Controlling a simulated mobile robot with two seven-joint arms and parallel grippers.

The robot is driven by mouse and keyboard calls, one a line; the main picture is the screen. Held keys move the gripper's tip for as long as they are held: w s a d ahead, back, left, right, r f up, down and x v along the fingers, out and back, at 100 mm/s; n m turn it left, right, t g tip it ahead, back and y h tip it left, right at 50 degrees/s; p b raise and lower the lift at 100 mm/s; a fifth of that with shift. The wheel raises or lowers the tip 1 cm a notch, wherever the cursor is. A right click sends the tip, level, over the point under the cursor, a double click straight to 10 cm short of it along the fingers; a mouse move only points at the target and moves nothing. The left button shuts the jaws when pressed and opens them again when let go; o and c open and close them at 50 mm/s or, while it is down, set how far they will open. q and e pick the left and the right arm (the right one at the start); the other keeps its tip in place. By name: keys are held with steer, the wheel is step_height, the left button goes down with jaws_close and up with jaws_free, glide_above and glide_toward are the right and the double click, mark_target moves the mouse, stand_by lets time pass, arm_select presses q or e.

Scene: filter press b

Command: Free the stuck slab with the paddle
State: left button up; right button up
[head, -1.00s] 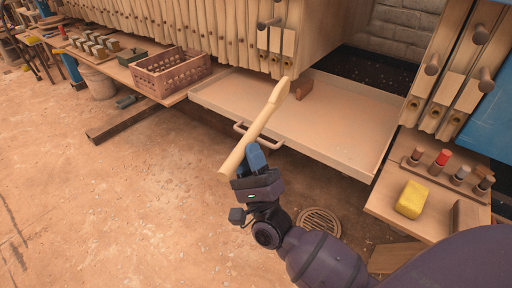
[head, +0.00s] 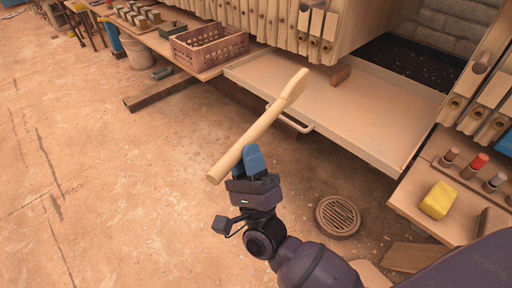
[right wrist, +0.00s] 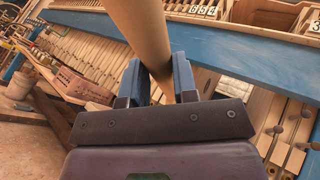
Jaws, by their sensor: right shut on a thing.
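My right gripper (head: 254,165) is shut on the pale wooden paddle (head: 258,126). The paddle slants up and right, its flat end over the left part of the pale tray (head: 370,112) under the press. In the right wrist view the paddle (right wrist: 143,35) stands between the two blue fingers (right wrist: 158,82). A row of pale upright plates (head: 280,20) hangs in the press above the tray. A small brown block (head: 341,75) is at the tray's back left. I cannot tell which piece is the stuck slab. My left gripper is not in view.
A slatted crate (head: 208,48) stands on the low bench at the left. A yellow sponge-like block (head: 437,200) and several capped pegs (head: 478,165) are on the right shelf. A round floor drain (head: 337,216) lies below the tray.

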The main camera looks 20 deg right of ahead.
mark_target(216, 176)
steer(key=shift+s+a+r, duration=0.2)
steer(key=shift+s+a, duration=0.3)
steer(key=shift+a, duration=0.55)
steer(key=shift+s+a+r, duration=0.2)
steer(key=shift+s+a, duration=0.35)
steer(key=shift+a, duration=0.55)
steer(key=shift+s+a+r, duration=0.2)
steer(key=shift+s+a, duration=0.3)
steer(key=shift+a, duration=0.55)
steer(key=shift+d+y, duration=0.1)
steer(key=shift+y, duration=0.3)
